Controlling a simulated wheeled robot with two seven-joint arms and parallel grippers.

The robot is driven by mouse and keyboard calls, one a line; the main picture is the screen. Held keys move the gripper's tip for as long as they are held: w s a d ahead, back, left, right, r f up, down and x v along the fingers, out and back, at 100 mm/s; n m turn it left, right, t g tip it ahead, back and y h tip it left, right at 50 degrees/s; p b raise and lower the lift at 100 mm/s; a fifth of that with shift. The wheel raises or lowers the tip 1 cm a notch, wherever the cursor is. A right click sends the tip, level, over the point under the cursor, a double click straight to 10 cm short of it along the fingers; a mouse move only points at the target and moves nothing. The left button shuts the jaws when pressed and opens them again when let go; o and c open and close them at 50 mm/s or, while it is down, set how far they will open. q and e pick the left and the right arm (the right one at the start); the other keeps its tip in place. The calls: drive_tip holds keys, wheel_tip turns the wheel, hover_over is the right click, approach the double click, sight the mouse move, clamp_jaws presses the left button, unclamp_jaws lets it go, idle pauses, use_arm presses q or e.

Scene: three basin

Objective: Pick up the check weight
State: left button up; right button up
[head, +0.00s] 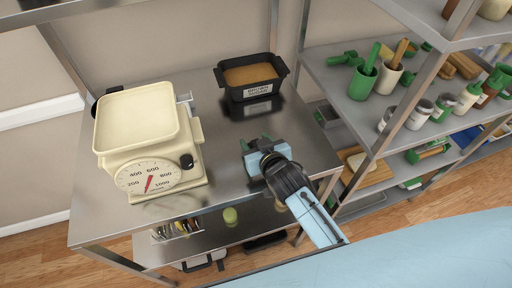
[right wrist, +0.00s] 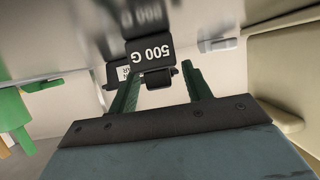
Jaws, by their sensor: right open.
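The check weight (right wrist: 150,57) is a black block marked "500 G" in white. In the right wrist view it stands on the shiny steel table top just past my fingertips, and its reflection shows above it. My right gripper (right wrist: 157,82) is open, its two green fingers on either side of the line to the weight, with nothing held. In the head view my right gripper (head: 257,142) is low over the table, right of the scale; I cannot make out the weight clearly there. My left gripper is not in view.
A cream dial scale (head: 140,140) stands left on the steel table (head: 222,185). A black bin (head: 251,78) with brown contents stands at the back. A rack (head: 345,75) with jars, mortars and boards is on the right. Bare table lies between scale and gripper.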

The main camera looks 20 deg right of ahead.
drive_tip(key=c, duration=0.9)
drive_tip(key=shift+r, duration=0.1)
clamp_jaws()
